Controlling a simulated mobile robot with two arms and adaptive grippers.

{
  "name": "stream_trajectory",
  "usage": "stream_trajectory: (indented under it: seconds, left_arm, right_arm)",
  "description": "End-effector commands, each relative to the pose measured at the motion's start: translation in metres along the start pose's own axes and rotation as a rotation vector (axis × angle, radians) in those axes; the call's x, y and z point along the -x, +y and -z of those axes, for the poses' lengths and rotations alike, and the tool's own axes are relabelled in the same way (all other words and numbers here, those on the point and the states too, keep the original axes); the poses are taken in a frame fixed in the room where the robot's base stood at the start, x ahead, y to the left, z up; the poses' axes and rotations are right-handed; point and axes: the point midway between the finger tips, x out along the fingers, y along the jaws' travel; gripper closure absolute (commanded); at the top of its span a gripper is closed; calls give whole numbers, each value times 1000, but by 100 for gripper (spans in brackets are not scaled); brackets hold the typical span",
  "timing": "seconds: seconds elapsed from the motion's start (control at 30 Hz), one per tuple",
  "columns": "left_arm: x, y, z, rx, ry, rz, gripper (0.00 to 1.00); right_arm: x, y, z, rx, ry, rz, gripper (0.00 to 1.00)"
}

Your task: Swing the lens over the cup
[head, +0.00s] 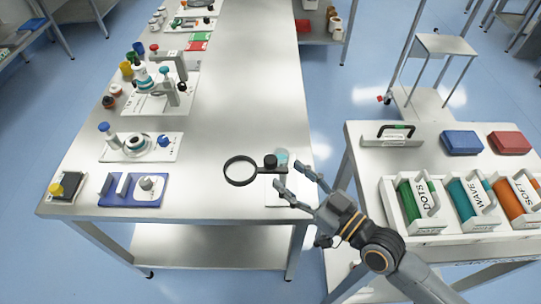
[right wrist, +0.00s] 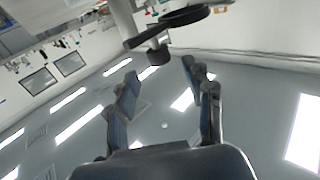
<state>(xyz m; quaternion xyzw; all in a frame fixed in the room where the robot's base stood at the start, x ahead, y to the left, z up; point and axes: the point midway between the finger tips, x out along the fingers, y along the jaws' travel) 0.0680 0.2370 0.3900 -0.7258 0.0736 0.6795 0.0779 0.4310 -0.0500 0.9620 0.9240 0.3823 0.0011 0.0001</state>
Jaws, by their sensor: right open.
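The lens (head: 240,171) is a black ring on a short arm, held out to the left over the table. Its arm runs right to a black knob (head: 270,161). My left gripper is not in view.
A white base plate (head: 281,197) lies under my right gripper. A blue tray (head: 130,201) and a white plate with a ring piece (head: 165,153) are on the left. A side table (head: 368,160) with colored rolls stands right, across a gap. The table middle is clear.

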Motion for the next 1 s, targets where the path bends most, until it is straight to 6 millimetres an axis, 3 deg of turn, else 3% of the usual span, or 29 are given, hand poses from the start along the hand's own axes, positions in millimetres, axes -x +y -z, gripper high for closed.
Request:
stream_trajectory:
  seconds: [0.1,0.3,0.5,0.77,1.0]
  left_arm:
    - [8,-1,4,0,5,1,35]
    - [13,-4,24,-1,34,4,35]
    - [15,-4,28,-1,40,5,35]
    - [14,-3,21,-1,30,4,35]
    - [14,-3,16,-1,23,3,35]
  right_arm:
    - [-27,0,4,-2,3,-1,48]
    - [-57,0,2,-2,0,0,48]
    - [-69,0,0,0,-1,1,48]
    - [-69,0,0,0,-2,1,48]
    - [-69,0,0,0,-2,1,95]
